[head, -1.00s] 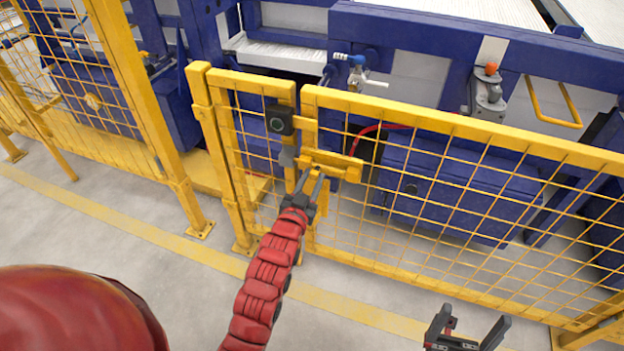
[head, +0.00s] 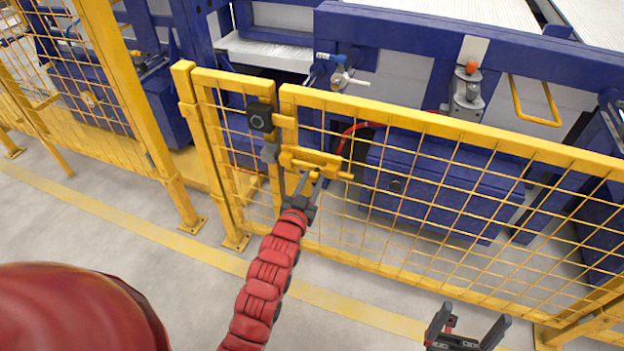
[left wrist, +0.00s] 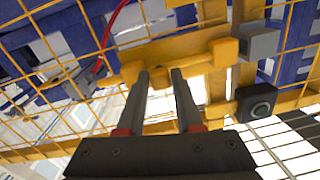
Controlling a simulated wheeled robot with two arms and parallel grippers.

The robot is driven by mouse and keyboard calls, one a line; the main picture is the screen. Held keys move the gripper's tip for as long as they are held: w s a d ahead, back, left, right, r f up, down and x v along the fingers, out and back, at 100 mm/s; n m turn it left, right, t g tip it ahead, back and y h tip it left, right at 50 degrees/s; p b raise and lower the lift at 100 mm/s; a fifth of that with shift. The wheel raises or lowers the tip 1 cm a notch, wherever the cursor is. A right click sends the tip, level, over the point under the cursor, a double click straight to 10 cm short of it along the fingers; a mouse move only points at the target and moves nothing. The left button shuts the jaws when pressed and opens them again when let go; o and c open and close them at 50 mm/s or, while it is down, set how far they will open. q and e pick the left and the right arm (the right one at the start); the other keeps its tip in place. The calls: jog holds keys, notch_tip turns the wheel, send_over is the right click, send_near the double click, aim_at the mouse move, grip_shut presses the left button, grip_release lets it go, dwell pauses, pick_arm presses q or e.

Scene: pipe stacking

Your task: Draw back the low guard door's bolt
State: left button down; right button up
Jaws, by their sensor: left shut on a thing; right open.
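The yellow bolt (head: 318,160) lies across the low yellow guard door (head: 420,125), near its latch-side post. Its right end sticks out as a thin piece in the head view. My left gripper (head: 309,181) is at the bolt from below and in front, shut on its handle. In the left wrist view the bolt (left wrist: 195,47) runs across above the two fingers (left wrist: 159,82), with a small yellow part between their tips. A grey block (left wrist: 258,41) sits at the bolt's right there; whether the bolt enters it is unclear. My right gripper (head: 467,327) is open and empty, low in front of the door.
A dark box with a round button (head: 260,117) is on the fixed post beside the door. Blue machinery (head: 440,190) stands close behind the mesh. A tall yellow post (head: 135,110) stands to the left. The floor in front is clear, with a yellow line.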

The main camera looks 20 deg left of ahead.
pick_arm(q)
jog(key=shift+d, duration=0.1)
jog(key=c, duration=1)
grip_release()
jog(key=o, duration=0.4)
jog(key=shift+w+d, duration=0.1)
jog(key=shift+d, duration=0.15)
jog(key=shift+a, duration=0.1)
jog(key=shift+s, duration=0.5)
jog(key=s+p, duration=0.2)
jog(key=s, duration=1.4)
jog(key=shift+s, duration=0.2)
